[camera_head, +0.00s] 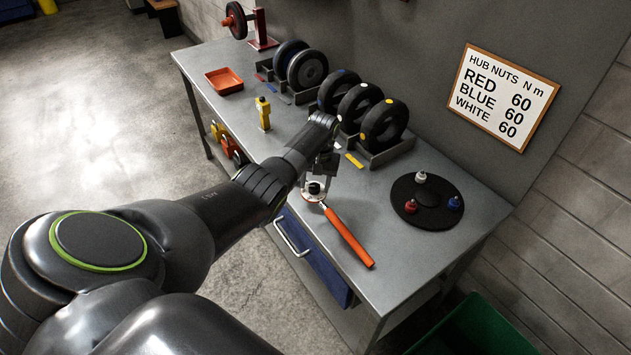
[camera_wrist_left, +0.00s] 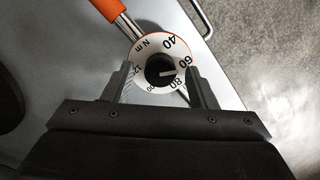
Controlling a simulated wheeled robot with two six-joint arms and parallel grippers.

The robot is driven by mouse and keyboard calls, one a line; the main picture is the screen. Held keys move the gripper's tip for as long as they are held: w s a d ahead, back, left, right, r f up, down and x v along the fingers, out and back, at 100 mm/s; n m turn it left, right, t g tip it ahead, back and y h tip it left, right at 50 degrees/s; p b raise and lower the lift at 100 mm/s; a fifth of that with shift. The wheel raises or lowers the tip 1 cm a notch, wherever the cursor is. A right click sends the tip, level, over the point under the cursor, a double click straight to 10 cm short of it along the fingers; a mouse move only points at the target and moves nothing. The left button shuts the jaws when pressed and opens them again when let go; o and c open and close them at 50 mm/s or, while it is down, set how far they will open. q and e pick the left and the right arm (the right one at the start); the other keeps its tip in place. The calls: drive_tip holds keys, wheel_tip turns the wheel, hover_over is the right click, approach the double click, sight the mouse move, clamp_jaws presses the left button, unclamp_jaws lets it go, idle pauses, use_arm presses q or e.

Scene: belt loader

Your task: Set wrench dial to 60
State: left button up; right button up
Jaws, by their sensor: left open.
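The torque wrench with an orange handle (camera_head: 347,237) lies on the grey bench near its front edge. Its round white dial (camera_head: 312,197) has a black knob (camera_wrist_left: 159,69) at the centre, and it also shows in the left wrist view (camera_wrist_left: 146,53). A light pointer mark on the knob points right in that view, close to the 60; the exact reading is hard to tell. My left gripper (camera_head: 318,182) is over the dial. In the wrist view its open fingers (camera_wrist_left: 159,83) stand on either side of the knob; I cannot tell whether they touch anything.
A wall sign (camera_head: 502,96) reads red 60, blue 60, white 60 N m. A black disc (camera_head: 427,220) with red, blue and white nuts sits to the right.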

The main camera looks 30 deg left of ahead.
sight(321, 190)
use_arm(q)
drive_tip(key=shift+r, duration=0.1)
wheel_tip(321, 190, up, 17)
drive_tip(key=w+d, duration=0.1)
drive_tip(key=shift+w, duration=0.2)
drive_tip(key=shift+w, duration=0.1)
idle(0.5)
